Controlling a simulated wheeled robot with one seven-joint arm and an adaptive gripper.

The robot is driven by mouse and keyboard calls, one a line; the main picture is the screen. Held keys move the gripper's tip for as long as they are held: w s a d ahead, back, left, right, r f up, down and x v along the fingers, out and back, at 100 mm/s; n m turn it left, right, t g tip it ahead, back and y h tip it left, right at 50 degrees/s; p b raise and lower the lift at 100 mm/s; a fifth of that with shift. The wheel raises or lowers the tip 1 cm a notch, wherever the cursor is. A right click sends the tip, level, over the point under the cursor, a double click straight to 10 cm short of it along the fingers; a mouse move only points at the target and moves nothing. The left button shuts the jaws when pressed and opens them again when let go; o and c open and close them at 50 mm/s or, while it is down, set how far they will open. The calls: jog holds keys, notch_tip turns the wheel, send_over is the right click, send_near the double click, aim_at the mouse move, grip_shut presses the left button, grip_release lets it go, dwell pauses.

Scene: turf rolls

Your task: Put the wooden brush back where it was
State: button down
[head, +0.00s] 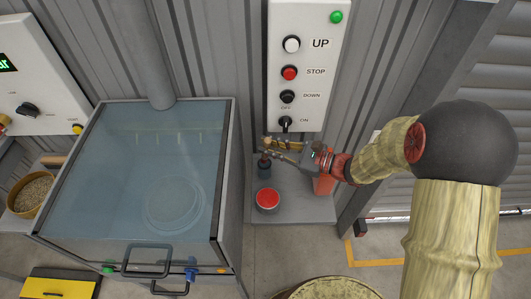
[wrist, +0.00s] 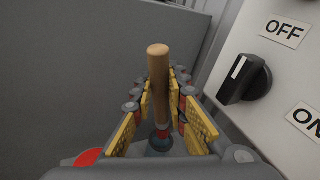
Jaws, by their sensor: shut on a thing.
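The wooden brush shows in the wrist view as a pale upright wooden handle (wrist: 158,75) between the yellow pads of my gripper (wrist: 162,100). The gripper is shut on it. Below the handle a reddish part and a dark teal round thing (wrist: 161,142) show; I cannot tell whether this is a cup around the brush's lower end or part of the brush. In the head view my gripper (head: 272,150) reaches left above the small grey shelf, below the switch panel. A dark small container (head: 264,170) sits under its fingertips. The brush itself is mostly hidden there.
A red-topped tin (head: 267,201) stands near the shelf's (head: 295,211) front left, and an orange-red container (head: 323,185) under my wrist. The control panel (head: 308,60) with its ON/OFF knob (wrist: 244,79) is close beside the gripper. A glass-topped cabinet (head: 120,170) stands left.

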jog(key=f, duration=0.1)
jog(key=w+f, duration=0.1)
jog(key=f, duration=0.1)
jog(key=f+b, duration=0.1)
jog(key=f, duration=0.1)
jog(key=shift+w+a+f, duration=0.15)
jog(key=shift+w, duration=0.15)
jog(key=shift+w+a+r+m+g+h, duration=0.15)
jog(key=shift+w+m+g+h, duration=0.2)
jog(key=shift+w+m, duration=0.25)
jog(key=shift+w+a+r+m+g+h, duration=0.15)
jog(key=shift+w+m+g+h, duration=0.2)
jog(key=shift+w, duration=0.3)
jog(key=shift+w+f+m, duration=0.15)
jog(key=shift+w+m, duration=0.1)
notch_tip(320, 180, down, 3)
jog(key=shift+r+b, duration=0.15)
jog(key=shift+b, duration=0.4)
jog(key=shift+s, duration=0.1)
jog(key=c, duration=1.8)
grip_release()
jog(key=shift+o, duration=0.2)
